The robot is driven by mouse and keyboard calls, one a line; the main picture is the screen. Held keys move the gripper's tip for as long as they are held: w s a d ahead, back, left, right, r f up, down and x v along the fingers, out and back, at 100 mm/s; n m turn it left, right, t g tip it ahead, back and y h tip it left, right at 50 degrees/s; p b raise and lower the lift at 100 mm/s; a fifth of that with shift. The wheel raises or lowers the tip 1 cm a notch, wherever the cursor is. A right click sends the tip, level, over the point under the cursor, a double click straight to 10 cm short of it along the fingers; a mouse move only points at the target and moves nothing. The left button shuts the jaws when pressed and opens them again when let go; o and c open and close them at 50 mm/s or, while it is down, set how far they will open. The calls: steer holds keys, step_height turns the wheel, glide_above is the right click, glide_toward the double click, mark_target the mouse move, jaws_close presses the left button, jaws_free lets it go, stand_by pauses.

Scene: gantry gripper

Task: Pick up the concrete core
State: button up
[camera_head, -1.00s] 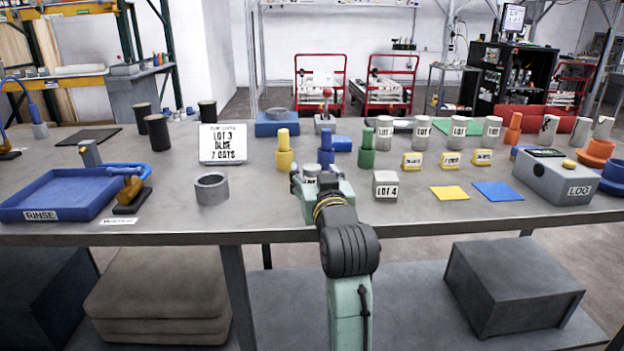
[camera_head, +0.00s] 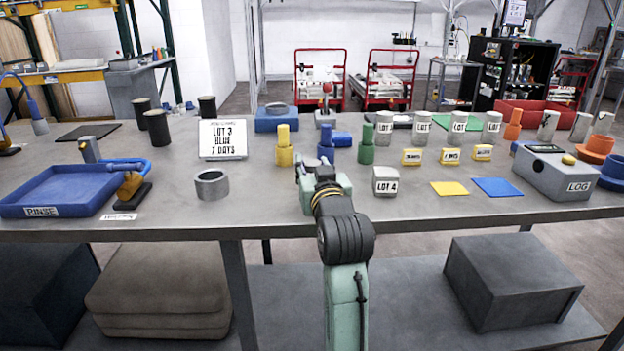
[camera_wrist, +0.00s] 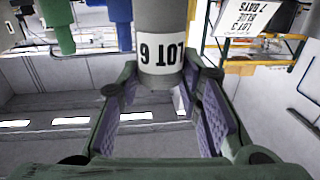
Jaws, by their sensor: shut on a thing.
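My gripper (camera_head: 322,182) is at the front middle of the grey table in the head view. In the wrist view my gripper (camera_wrist: 162,82) is shut on a grey cylindrical concrete core (camera_wrist: 158,18), with a purple-padded finger on each side. The core's white label appears upside down and seems to read LOT 6. In the head view my gripper and arm hide this core. I cannot tell whether its base touches the table.
Blue (camera_head: 326,148), green (camera_head: 366,146) and yellow (camera_head: 284,150) pegs stand behind my gripper. A LOT 4 block (camera_head: 386,181) is close on the right, a grey ring (camera_head: 211,185) on the left. Several labelled cores (camera_head: 421,128) stand farther back. A LOT 3 sign (camera_head: 223,139) is back left.

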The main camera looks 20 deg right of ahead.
jaws_close()
steer(key=shift+r, duration=0.1)
